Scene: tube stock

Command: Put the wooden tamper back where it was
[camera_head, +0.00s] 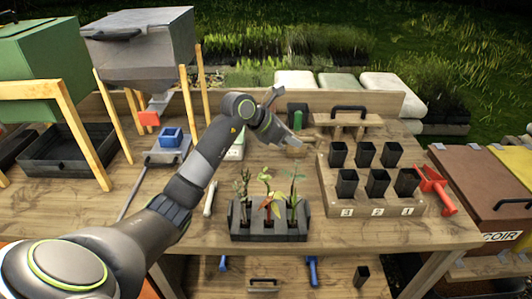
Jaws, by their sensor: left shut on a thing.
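My left gripper (284,122) reaches in from the left and hangs over the middle of the bench, behind the black seedling holder. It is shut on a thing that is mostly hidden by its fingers. A small pale wooden piece (297,147) shows at the lower fingertip and looks like part of the wooden tamper. Whether it touches the bench cannot be told. My right gripper is out of view.
A wooden board with a black handle (349,109) stands close at right, beside a dark green object (297,109). A rack (384,211) holds several black pots. A red scoop (434,188) lies right. Seedlings stand in a black holder (268,233). A blue container (171,137) stands left.

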